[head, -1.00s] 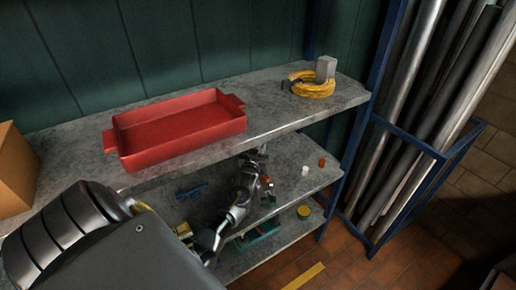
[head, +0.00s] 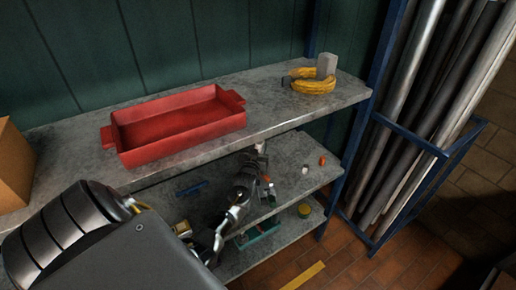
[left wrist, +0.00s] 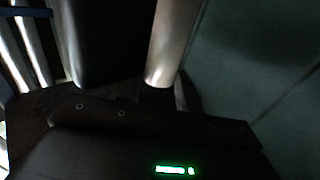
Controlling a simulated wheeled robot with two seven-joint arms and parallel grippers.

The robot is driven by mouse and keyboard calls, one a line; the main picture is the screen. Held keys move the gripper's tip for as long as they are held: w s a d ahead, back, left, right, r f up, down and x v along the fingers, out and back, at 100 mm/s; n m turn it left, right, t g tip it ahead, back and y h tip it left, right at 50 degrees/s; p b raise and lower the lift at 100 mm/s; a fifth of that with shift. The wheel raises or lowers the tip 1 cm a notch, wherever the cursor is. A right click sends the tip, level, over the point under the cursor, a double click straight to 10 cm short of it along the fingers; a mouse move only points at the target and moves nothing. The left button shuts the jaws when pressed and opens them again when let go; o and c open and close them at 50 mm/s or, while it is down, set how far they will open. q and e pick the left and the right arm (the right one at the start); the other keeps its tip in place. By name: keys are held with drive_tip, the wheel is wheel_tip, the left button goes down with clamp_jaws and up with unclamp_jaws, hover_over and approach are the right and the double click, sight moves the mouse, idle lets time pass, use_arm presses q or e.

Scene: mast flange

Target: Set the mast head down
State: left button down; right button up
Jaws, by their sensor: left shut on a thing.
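My left gripper (head: 256,158) reaches over the middle shelf, partly under the upper shelf's front edge. In the left wrist view, a pale metal cylinder (left wrist: 168,42), seemingly part of the mast head, stands at the jaws of my left gripper (left wrist: 160,98). The gripper is shut on it. In the head view only a small pale end shows near the fingers; the rest is hidden by the shelf and the arm. I cannot tell whether the held piece touches the shelf. My right gripper is not in view.
Small orange (head: 322,160) and white (head: 305,169) pieces sit on the middle shelf. Pipes (head: 425,110) stand in a blue rack at right.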

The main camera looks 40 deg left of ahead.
use_arm(q)
drive_tip(key=c, duration=0.9)
unclamp_jaws()
drive_tip(key=shift+f, duration=0.1)
drive_tip(key=shift+s+d, duration=0.1)
drive_tip(key=shift+s, duration=0.15)
drive_tip(key=b+v, duration=0.1)
drive_tip(key=v, duration=0.9)
drive_tip(key=shift+s+d, duration=0.1)
drive_tip(key=shift+s, duration=0.05)
